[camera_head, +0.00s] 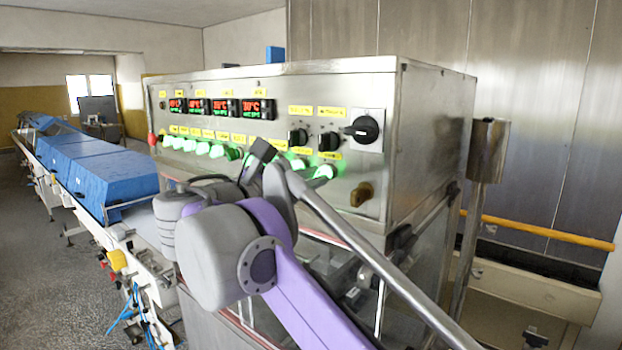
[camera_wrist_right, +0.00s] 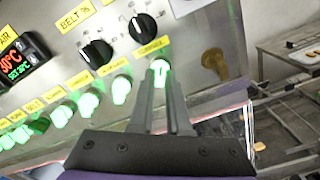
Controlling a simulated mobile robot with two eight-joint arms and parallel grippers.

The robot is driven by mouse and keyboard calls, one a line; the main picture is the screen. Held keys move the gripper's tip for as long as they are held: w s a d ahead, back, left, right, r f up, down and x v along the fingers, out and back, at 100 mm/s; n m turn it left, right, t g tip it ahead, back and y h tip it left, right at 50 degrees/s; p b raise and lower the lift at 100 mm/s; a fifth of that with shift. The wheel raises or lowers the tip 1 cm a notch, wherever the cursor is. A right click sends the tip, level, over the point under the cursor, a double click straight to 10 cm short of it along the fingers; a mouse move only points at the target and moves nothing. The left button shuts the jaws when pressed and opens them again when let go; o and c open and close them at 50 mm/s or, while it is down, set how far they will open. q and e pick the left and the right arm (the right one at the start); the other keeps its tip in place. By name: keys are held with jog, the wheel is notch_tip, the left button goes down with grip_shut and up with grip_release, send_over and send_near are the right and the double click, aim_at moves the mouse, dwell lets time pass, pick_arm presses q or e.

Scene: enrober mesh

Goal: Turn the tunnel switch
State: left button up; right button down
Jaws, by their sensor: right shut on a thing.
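A row of green-lit switches runs along the control panel (camera_head: 225,88) of the steel cabinet, under yellow labels. My right gripper (camera_wrist_right: 159,82) is at the right end of this row in the wrist view. Its two grey fingers are closed around the rightmost lit switch (camera_wrist_right: 159,66), under a yellow label (camera_wrist_right: 152,46) too blurred to read. This switch also shows in the head view (camera_head: 325,172). There, my purple and grey right arm comes up from below, and the fingertips are hard to make out. My left gripper is not in view.
Black knobs (camera_wrist_right: 97,52) and (camera_wrist_right: 143,26) sit above the row, and a large black rotary switch (camera_head: 363,130) is at upper right. A brownish knob (camera_head: 361,194) is below it. Red displays (camera_head: 258,109) are at upper left. A conveyor with blue covers (camera_head: 95,170) runs left.

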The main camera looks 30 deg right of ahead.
dwell(0.3)
jog(key=c, duration=0.9)
grip_release()
jog(key=b+v, duration=0.1)
jog(key=v, duration=0.9)
jog(key=shift+s+a, duration=0.1)
jog(key=shift+a, duration=0.3)
jog(key=s+d+f+m+g+y, duration=0.1)
jog(key=s+d+f+m+y, duration=0.15)
jog(key=f, duration=0.65)
jog(key=s+d+f+m+g+y, duration=0.1)
jog(key=d+f+y, duration=0.15)
jog(key=f, duration=0.65)
jog(key=s+d+f+m+g+y, duration=0.1)
jog(key=f+m+y, duration=0.15)
jog(key=f, duration=0.65)
jog(key=s+a+f+m+y, duration=0.1)
jog(key=s+f+m+y, duration=0.2)
jog(key=f, duration=0.5)
jog(key=s+a+f+m+t+y, duration=0.1)
jog(key=s+a+f+m+y, duration=0.1)
jog(key=f, duration=0.6)
jog(key=s+a+f+m+t+y, duration=0.1)
jog(key=s+f+m+y, duration=0.3)
jog(key=f, duration=0.4)
jog(key=shift+a+f+m, duration=0.15)
jog(key=shift+a+m, duration=0.55)
